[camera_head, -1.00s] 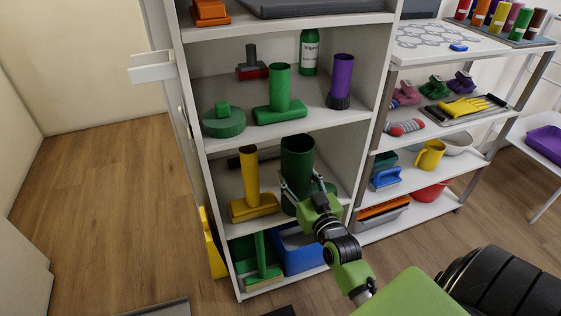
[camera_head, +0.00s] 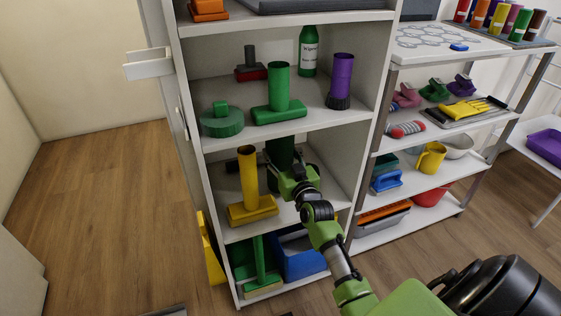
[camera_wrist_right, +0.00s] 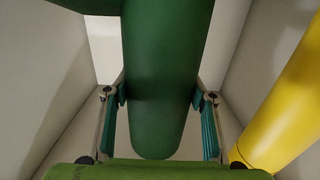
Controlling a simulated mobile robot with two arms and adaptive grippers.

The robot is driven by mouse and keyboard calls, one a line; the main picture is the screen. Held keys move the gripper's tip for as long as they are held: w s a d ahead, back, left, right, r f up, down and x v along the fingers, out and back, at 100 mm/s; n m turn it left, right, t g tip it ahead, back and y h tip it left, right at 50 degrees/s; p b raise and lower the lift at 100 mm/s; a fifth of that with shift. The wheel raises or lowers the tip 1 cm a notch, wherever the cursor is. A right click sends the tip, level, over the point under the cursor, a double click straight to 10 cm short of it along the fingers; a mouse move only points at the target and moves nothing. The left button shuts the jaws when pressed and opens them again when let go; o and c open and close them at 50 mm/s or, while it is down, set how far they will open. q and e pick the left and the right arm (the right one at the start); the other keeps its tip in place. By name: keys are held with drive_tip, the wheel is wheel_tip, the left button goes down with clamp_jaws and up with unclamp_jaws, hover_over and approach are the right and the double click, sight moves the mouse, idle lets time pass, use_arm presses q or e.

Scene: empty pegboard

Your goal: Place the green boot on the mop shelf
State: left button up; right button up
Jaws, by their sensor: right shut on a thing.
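The dark green boot (camera_head: 281,152) is between the fingers of my right gripper (camera_head: 293,182), inside the shelf compartment beside the yellow boot. In the right wrist view, the boot (camera_wrist_right: 165,70) is a long green shaft between the two fingers, with a part branching off at the top left. The gripper also shows there (camera_wrist_right: 160,115), shut on the shaft. The gripper and the shelf board above hide much of the boot in the head view. I cannot tell whether its base touches the board. My left gripper is not in view.
The yellow boot (camera_head: 249,181) stands close to the left, and also shows in the right wrist view (camera_wrist_right: 285,110). A green boot (camera_head: 279,92) stands on the board above. The shelf's side walls and the board above bound the compartment.

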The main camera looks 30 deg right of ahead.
drive_tip(key=shift+f, duration=0.25)
use_arm(q)
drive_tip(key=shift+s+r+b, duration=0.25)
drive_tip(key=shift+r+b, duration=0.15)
drive_tip(key=shift+b, duration=0.05)
use_arm(e)
drive_tip(key=shift+f, duration=0.9)
drive_tip(key=shift+f, duration=0.1)
drive_tip(key=o, duration=1.9)
drive_tip(key=shift+f, duration=0.1)
